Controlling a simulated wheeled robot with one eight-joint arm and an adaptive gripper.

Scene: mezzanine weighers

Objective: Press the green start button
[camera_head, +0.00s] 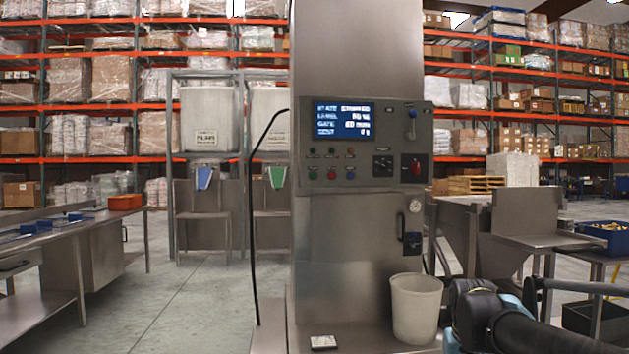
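The grey control panel (401,113) is on the front of a tall steel machine in the middle of the head view. Parts of my arm show at the bottom right, well below and right of the panel. I cannot make out my gripper's fingertips. Nothing covers the buttons.
A white bucket (416,308) stands at the machine's foot, near my arm. A steel table (60,240) stands left; the floor (190,300) between is clear.

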